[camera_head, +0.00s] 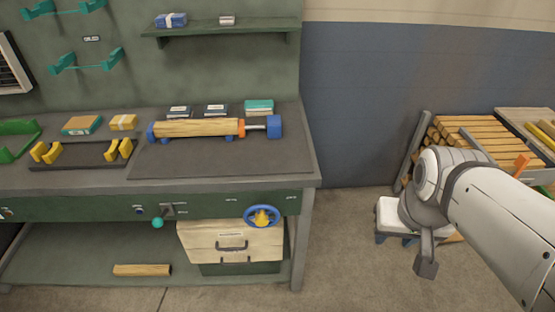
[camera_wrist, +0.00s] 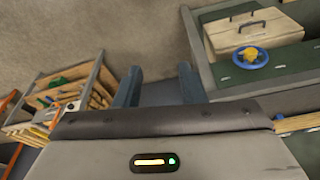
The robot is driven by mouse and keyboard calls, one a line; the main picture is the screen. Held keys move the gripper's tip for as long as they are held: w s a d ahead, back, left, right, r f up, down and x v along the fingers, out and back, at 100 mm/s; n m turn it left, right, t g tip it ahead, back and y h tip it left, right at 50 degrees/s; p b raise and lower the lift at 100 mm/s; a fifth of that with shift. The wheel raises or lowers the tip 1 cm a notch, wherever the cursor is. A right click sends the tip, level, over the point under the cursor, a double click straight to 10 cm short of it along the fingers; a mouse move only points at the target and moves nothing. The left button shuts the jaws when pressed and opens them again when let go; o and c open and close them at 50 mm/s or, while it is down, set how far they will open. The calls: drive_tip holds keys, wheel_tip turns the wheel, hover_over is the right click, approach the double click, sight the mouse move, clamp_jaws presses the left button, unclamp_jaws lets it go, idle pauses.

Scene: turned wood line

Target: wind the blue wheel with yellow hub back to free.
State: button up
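The blue wheel with yellow hub (camera_head: 262,217) is mounted on the green front rail of the bench, near its right end. It also shows at the upper right in the wrist view (camera_wrist: 265,57). Small labels sit on the rail above it, too small to read. My gripper (camera_wrist: 160,88) is open and empty, its two blue fingers apart over the floor. The wheel is well to the right of the fingers in the wrist view, and nothing touches it. In the head view my arm hangs at the right, clear of the bench.
On the bench a wooden piece (camera_head: 195,127) lies in a clamp with blue ends and an orange collar. A rack of wooden bars (camera_head: 465,132) stands right.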

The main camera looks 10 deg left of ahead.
drive_tip(key=shift+o, duration=0.6)
drive_tip(key=shift+f, duration=0.1)
drive_tip(key=shift+o, duration=0.5)
drive_tip(key=w+a+f+t+y+b, duration=0.1)
drive_tip(key=w+a+f+b, duration=0.2)
drive_tip(key=w+f+b, duration=0.1)
drive_tip(key=shift+w+a+f+t+b, duration=0.35)
drive_tip(key=shift+f+b, duration=0.3)
drive_tip(key=shift+f, duration=0.2)
drive_tip(key=m+t+y+b, duration=0.4)
drive_tip(key=t+b, duration=0.4)
drive_tip(key=b, duration=1.2)
approach(261, 224)
drive_tip(key=w+d+r, duration=0.2)
drive_tip(key=w+d, duration=0.1)
drive_tip(key=w, duration=0.1)
drive_tip(key=s+a+f+m+t+h+b, duration=0.1)
drive_tip(key=s+a+f+m+t+b, duration=0.1)
drive_tip(key=a+f+m+t+b, duration=0.45)
drive_tip(key=w+n+b, duration=0.1)
drive_tip(key=w, duration=0.1)
drive_tip(key=w+g+b, duration=0.1)
drive_tip(key=w, duration=0.2)
drive_tip(key=w+n+b, duration=0.1)
drive_tip(key=w, duration=0.1)
drive_tip(key=shift+w+r+n, duration=0.2)
drive_tip(key=shift+r+n, duration=0.15)
drive_tip(key=shift+r, duration=0.05)
